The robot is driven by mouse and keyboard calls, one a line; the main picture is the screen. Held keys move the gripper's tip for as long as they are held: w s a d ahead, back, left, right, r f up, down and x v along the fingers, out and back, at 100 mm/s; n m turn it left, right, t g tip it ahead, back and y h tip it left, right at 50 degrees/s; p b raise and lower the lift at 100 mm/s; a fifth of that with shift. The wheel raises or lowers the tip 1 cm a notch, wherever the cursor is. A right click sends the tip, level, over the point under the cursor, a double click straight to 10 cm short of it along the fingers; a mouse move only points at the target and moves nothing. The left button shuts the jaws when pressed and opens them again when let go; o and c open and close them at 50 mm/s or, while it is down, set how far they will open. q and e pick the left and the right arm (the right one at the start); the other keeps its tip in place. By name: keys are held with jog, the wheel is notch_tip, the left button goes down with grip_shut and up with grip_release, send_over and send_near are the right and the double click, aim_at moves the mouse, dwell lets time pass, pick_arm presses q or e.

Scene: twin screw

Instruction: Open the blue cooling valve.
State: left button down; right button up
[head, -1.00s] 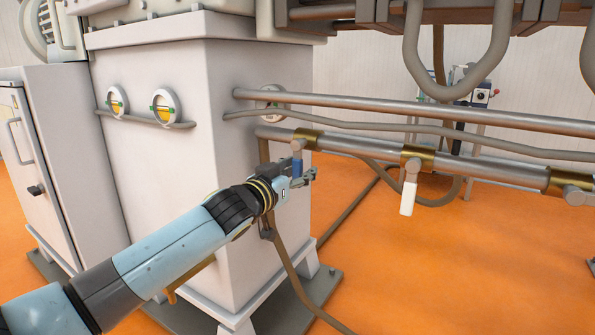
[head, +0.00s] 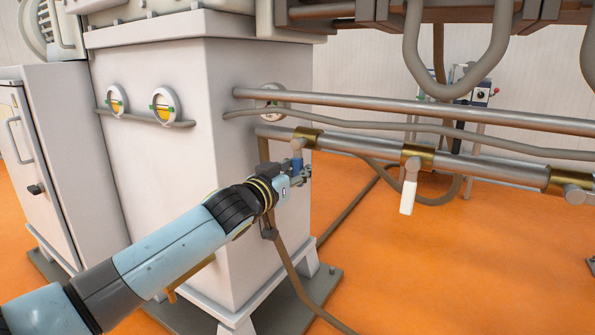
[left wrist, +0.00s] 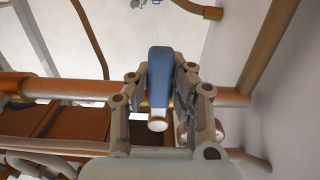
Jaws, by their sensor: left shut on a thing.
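The blue cooling valve handle (head: 297,165) hangs down from its brass collar (head: 308,138) on the lower steel pipe, near the machine's grey housing. My left gripper (head: 302,175) is around the handle and partly hides it in the head view. In the left wrist view the blue handle (left wrist: 160,78) lies between the two fingers of my left gripper (left wrist: 162,92), which are closed on its sides. The handle's pale round end shows below the blue part there. My right gripper is in neither view.
A white-handled valve (head: 409,190) hangs from the same pipe to the right. Another brass collar (head: 565,183) sits at the far right. An upper pipe (head: 420,113) and a thin grey line run above. A brown hose (head: 290,275) hangs below my left wrist. Orange floor is open at the right.

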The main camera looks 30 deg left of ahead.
aim_at(330, 144)
pick_arm(q)
jog(key=d+r+n+p, duration=0.1)
jog(key=d+n, duration=0.1)
jog(key=n, duration=0.3)
jog(key=d+r+n+p, duration=0.1)
jog(key=r+n, duration=0.1)
jog(key=n, duration=0.3)
jog(key=d+r+n+p, duration=0.2)
jog(key=n, duration=0.3)
jog(key=shift+d, duration=0.35)
jog(key=shift+r+n+p, duration=0.3)
jog(key=shift+r+n, duration=0.05)
jog(key=shift+n, duration=0.75)
jog(key=shift+r+n, duration=0.1)
jog(key=shift+n, duration=0.2)
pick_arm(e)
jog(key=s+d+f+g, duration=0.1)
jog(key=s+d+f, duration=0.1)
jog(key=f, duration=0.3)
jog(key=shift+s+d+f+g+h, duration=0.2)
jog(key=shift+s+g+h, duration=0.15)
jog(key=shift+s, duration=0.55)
pick_arm(q)
jog(key=shift+w, duration=0.1)
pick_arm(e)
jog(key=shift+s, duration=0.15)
pick_arm(q)
jog(key=c, duration=1.2)
grip_release()
